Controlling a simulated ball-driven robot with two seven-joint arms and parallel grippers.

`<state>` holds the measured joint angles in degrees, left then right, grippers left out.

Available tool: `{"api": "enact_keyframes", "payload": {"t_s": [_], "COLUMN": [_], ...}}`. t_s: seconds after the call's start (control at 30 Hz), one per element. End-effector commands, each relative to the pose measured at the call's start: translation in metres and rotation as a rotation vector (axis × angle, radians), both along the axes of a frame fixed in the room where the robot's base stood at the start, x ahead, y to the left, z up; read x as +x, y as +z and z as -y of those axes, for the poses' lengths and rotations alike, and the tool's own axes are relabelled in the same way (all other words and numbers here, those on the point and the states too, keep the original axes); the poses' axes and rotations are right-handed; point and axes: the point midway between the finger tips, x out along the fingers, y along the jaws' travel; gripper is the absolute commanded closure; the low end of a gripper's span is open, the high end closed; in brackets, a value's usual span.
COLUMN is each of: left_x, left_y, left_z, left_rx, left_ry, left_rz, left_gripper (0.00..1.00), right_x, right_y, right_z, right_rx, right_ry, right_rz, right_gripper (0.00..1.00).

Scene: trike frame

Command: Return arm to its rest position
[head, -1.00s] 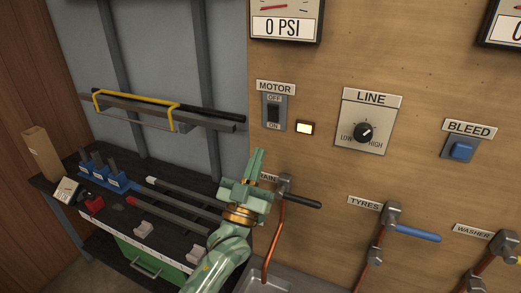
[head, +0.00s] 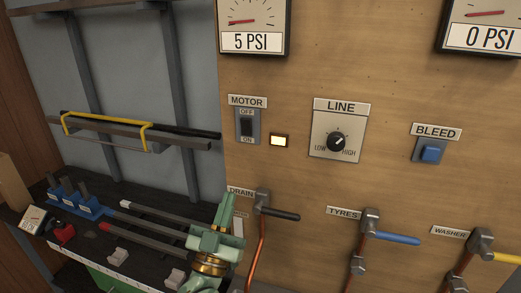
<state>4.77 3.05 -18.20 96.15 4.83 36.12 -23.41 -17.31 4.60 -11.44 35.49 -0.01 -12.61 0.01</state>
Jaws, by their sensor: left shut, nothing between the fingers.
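My left gripper (head: 225,214) is at the lower middle of the head view, its green fingers pointing up and pressed together with nothing between them. It is in front of the workbench's right end, just left of the DRAIN valve (head: 263,203) with its black lever; I cannot tell whether they touch. My right gripper is out of view.
The wooden panel carries the MOTOR switch (head: 247,126), a lit lamp (head: 278,141), the LINE knob (head: 336,142), the BLEED button (head: 431,154), the TYRES valve (head: 371,223) and the WASHER valve (head: 481,243). The left gauge (head: 252,25) reads 5 PSI. Tools lie on the dark bench (head: 140,262).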

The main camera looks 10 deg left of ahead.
Motion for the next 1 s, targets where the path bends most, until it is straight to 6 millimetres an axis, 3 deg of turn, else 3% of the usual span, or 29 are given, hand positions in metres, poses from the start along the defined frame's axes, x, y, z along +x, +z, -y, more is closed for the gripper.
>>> {"api": "enact_keyframes", "payload": {"t_s": [0.13,0.23,0.4,0.5,0.7,0.93,1.0], "left_x": [-0.008,-0.023,-0.073,-0.106,-0.167,-0.236,-0.228], "left_y": [-0.032,-0.073,-0.141,-0.165,-0.184,-0.181,-0.218], "left_z": [0.005,-0.001,-0.041,-0.069,-0.120,-0.172,-0.165], "left_rx": [0.155,0.327,0.613,0.731,0.897,1.045,1.037], "left_ry": [0.012,0.041,0.140,0.204,0.326,0.469,0.423], "left_rz": [-0.185,-0.411,-0.829,-1.022,-1.308,-1.576,-1.589], "left_gripper": [1.00,1.00,1.00,1.00,1.00,1.00,1.00], "right_x": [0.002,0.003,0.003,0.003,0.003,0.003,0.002], "right_y": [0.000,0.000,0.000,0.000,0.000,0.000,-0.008], "right_z": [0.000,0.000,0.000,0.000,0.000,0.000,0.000], "right_rx": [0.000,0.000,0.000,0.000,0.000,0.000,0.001], "right_ry": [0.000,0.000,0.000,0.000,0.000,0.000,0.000], "right_rz": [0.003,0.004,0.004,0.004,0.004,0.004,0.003], "right_gripper": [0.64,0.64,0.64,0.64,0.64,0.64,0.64]}}
